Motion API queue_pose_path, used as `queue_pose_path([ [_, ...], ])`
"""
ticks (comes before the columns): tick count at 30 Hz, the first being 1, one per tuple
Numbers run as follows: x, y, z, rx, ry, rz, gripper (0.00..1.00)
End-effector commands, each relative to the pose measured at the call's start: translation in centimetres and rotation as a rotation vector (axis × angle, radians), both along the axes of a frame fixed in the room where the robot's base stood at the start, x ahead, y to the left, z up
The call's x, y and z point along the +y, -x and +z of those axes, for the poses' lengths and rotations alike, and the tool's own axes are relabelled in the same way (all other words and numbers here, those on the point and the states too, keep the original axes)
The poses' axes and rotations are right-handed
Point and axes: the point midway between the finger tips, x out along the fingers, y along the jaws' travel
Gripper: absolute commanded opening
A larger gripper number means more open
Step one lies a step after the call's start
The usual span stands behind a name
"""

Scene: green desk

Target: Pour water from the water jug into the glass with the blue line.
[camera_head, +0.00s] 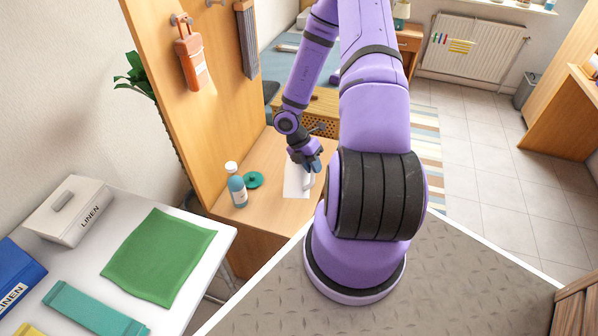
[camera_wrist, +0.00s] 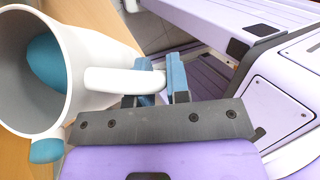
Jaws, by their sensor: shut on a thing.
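My gripper (camera_wrist: 159,84) is shut on the handle of a white jug (camera_wrist: 100,58), its blue-grey finger pads on either side of the handle. The jug's wide mouth is turned towards the left of the wrist view. A teal-blue patch, perhaps water, shows inside it. Another teal-blue piece lies at the lower rim; I cannot tell what it is. In the head view my gripper (camera_head: 306,163) is low over the wooden desk, with a white part of the jug (camera_head: 308,182) just below. I cannot make out a glass with a blue line in either view.
A bottle with a blue-grey body (camera_head: 237,188) and a round green item (camera_head: 253,180) stand left of my gripper on the wooden desk (camera_head: 268,208). A white sheet (camera_head: 291,182) lies beneath the gripper. A wooden panel (camera_head: 215,120) rises behind. A white table (camera_head: 205,262) is at left.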

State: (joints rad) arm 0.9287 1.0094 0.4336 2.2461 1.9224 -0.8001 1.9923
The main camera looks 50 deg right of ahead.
Motion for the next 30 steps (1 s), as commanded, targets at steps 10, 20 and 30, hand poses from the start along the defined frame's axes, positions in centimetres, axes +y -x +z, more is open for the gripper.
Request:
queue_pose_path([
  [10, -0.1, -0.14, 0.18, 0.016, -0.024, 0.0, 0.0],
  [20, -0.37, -0.32, 0.36, 0.046, -0.059, -0.003, 0.0],
  [30, -0.38, -0.38, 0.47, 0.059, -0.079, 0.0, 0.0],
])
